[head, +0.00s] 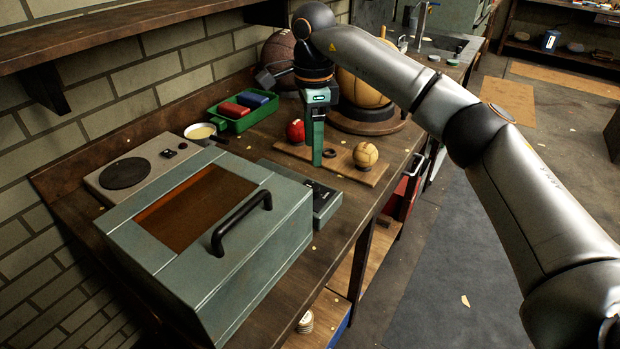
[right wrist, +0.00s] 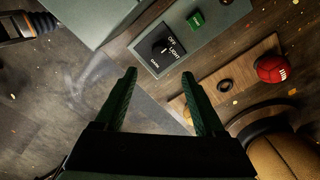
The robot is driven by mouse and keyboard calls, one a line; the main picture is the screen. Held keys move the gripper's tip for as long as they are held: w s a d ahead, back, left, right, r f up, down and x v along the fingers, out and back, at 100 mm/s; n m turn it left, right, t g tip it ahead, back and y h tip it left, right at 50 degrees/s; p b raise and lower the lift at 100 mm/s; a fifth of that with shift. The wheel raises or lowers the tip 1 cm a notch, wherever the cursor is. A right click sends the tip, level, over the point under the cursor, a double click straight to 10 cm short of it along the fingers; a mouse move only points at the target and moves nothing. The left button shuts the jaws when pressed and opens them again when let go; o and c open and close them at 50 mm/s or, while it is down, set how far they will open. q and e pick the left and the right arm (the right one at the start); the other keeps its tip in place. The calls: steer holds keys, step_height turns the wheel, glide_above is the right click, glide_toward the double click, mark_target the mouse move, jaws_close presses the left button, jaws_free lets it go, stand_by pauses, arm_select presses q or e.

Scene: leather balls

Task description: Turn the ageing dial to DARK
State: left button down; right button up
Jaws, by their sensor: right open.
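The ageing dial (right wrist: 160,47) is a black knob on a dark plate marked OFF, LIGHT and DARK in the right wrist view. I cannot tell which mark it points to. It sits on a grey control panel (right wrist: 215,38), which also shows beside the cabinet in the head view (head: 326,206). My right gripper (right wrist: 159,76) is open and empty, with the dial beyond its fingertips and apart from them. In the head view the right gripper (head: 317,158) points down over the wooden board behind the panel. My left gripper cannot be made out.
A grey cabinet (head: 255,262) with a black handle (head: 240,222) stands in front. A wooden board (head: 350,173) holds a red ball (head: 295,131) and a tan ball (head: 365,154). A green tray (head: 238,122) stands behind. A green button (right wrist: 196,20) is on the panel.

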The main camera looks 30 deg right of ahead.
mark_target(313, 187)
step_height(313, 187, down, 10)
steer(key=shift+f, duration=0.1)
stand_by(0.4)
jaws_close()
stand_by(0.4)
